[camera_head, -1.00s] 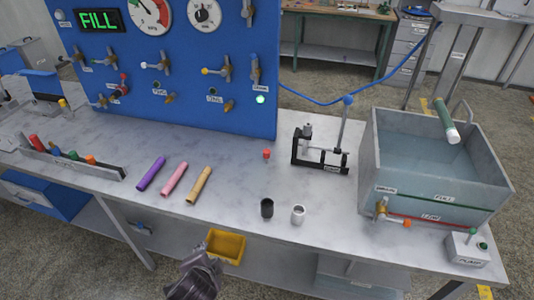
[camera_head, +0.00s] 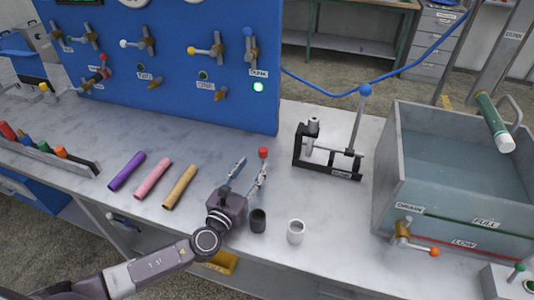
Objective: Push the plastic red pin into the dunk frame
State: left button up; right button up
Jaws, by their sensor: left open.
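The small red pin (camera_head: 263,153) stands upright on the bench, with its lower part hidden behind a finger of my left gripper. My left gripper (camera_head: 252,164) is open and empty, its fingers pointing away toward the blue panel. The right-hand finger overlaps the pin in the picture; I cannot tell whether they touch. The dunk frame (camera_head: 299,150) is a black bracket with a metal cylinder on top and a blue-knobbed lever. It stands to the right of the pin, apart from the gripper. My right gripper is not in view.
A black cup (camera_head: 258,221) and a white cup (camera_head: 296,232) stand close to the right of my left gripper. Purple, pink and tan tubes (camera_head: 180,187) lie to its left. The blue valve panel (camera_head: 180,95) rises behind. A water tank (camera_head: 388,180) stands at right.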

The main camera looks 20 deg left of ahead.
aim_at(261, 154)
pick_arm(q)
jog(key=w, duration=0.2)
jog(key=shift+w+d, duration=0.15)
jog(key=shift+w, duration=0.5)
jog(key=shift+w+d+f+p, duration=0.1)
jog(key=shift+w+d+p, duration=0.15)
jog(key=shift+w, duration=0.95)
jog(key=shift+w+d+p, duration=0.1)
jog(key=shift+w+p, duration=0.15)
jog(key=shift+w, duration=0.9)
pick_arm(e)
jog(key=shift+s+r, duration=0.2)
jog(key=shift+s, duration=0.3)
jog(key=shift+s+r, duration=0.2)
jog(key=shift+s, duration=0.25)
pick_arm(q)
jog(key=shift+s, duration=0.1)
jog(key=shift+c, duration=0.3)
grip_shut()
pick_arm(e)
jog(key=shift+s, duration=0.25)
